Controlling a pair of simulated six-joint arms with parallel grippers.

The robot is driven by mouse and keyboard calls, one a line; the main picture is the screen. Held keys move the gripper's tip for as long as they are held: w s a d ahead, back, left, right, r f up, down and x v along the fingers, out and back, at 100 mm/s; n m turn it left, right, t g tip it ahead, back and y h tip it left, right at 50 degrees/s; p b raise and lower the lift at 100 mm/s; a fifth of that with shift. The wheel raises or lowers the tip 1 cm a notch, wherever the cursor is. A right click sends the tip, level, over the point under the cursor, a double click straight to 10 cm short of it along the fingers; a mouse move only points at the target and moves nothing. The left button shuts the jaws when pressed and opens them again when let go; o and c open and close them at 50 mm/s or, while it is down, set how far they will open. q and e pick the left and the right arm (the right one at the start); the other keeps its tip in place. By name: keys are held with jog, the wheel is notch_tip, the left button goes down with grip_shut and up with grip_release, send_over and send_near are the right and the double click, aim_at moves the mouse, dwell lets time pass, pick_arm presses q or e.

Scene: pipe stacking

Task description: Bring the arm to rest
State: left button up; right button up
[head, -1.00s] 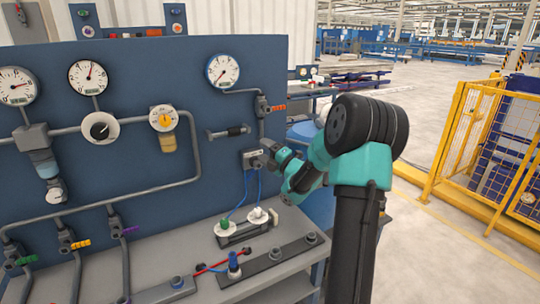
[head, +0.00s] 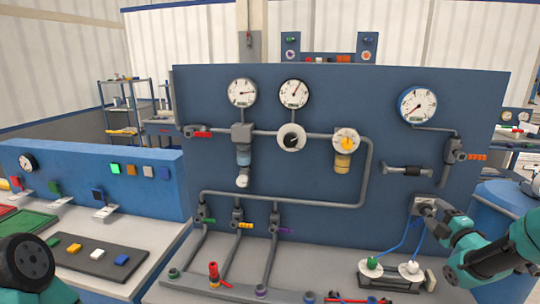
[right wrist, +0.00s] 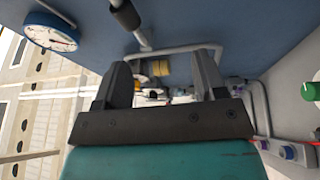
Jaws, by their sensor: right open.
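My right gripper (head: 432,210) is in front of the lower right of the blue pipe panel (head: 310,175), close to a small grey box with blue tubes (head: 402,240). I cannot tell whether it touches the box. In the right wrist view my right gripper (right wrist: 163,75) has its two dark fingers spread apart, with nothing seen held between them. A teal and black part of my left arm shows at the lower left of the head view; its gripper is out of the picture.
The panel carries gauges (head: 418,105) and grey pipes (head: 290,200). On the bench below stand a green and a white plug (head: 410,267) and a red valve (head: 213,274). A blue drum (head: 500,208) stands at the right. A second bench with coloured blocks (head: 95,255) is at the left.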

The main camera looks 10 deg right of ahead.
jog(key=w+a+f+m+g, duration=0.5)
jog(key=a+f+m+g, duration=0.15)
jog(key=a+f, duration=0.65)
jog(key=s+a+f+m+g+y, duration=0.1)
jog(key=s+a+f+g, duration=0.1)
jog(key=a+f, duration=0.2)
jog(key=s+a+f+m+g+y, duration=0.2)
jog(key=a+f+g, duration=0.1)
jog(key=a, duration=0.5)
jog(key=s+a+f+m+g+y, duration=0.1)
jog(key=s+a+f+m+g, duration=0.1)
jog(key=a+f, duration=0.3)
jog(key=shift+a+m+g, duration=0.25)
jog(key=shift+a+g, duration=0.1)
jog(key=shift+a, duration=0.65)
jog(key=s+a+f+m+g+y, duration=0.25)
jog(key=s+a+g, duration=0.25)
jog(key=s+a, duration=0.45)
jog(key=s+f+m, duration=0.1)
jog(key=f, duration=0.6)
jog(key=s+f+m+h, duration=0.1)
jog(key=s+f+m, duration=0.1)
jog(key=f, duration=0.6)
jog(key=shift+s+a+f+t, duration=0.25)
jog(key=shift+s+a+t, duration=0.05)
jog(key=shift+a, duration=0.1)
